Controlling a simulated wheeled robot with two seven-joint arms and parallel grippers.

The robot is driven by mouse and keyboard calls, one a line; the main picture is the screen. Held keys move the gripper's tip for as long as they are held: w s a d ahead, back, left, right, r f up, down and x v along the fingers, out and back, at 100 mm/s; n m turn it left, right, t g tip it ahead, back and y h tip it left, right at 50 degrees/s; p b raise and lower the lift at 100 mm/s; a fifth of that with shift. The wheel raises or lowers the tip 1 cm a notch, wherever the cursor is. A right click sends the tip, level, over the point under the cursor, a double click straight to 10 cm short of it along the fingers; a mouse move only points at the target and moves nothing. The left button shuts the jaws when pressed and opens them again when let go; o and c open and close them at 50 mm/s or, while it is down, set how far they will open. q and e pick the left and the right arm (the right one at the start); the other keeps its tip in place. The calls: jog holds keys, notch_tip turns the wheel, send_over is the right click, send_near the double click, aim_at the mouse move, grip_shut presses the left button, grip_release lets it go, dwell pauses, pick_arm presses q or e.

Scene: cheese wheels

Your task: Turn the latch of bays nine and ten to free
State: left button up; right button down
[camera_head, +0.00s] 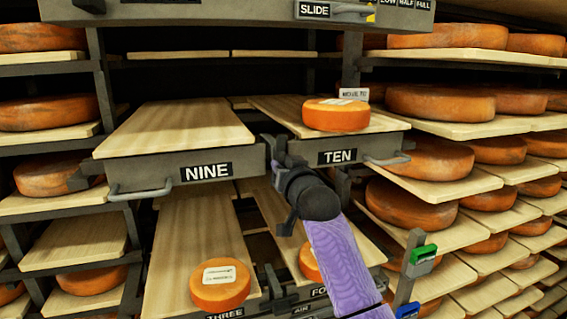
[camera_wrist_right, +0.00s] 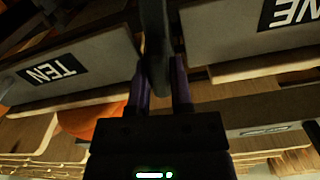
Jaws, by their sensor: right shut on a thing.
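Bay nine (camera_head: 150,165) and bay ten (camera_head: 385,148) are grey-fronted drawers with wooden boards, side by side. My right gripper (camera_head: 276,153) is at the gap between their fronts. In the right wrist view its two purple fingers (camera_wrist_right: 159,90) are shut on the latch (camera_wrist_right: 155,35), a dark grey bar running up between the two bay fronts. In the head view the gripper hides most of the latch, so I cannot tell which setting it is at. My left gripper is out of view.
A small orange cheese (camera_head: 336,116) with a card sits on bay ten's board. Bay nine's board (camera_head: 176,128) is bare. Bar handles (camera_head: 140,190) stick out in front. Below, a labelled cheese (camera_head: 220,288) sits on bay three. Racks of cheese wheels flank both sides.

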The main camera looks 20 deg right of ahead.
jog(key=shift+r+n, duration=0.15)
jog(key=shift+n, duration=0.65)
jog(key=shift+p, duration=0.3)
jog(key=c, duration=0.5)
grip_release()
jog(key=shift+s, duration=0.1)
jog(key=s+b, duration=0.1)
jog(key=s, duration=0.4)
jog(key=s+b, duration=0.2)
jog(key=s, duration=0.2)
jog(key=shift+s+d, duration=0.2)
jog(key=shift+s, duration=0.2)
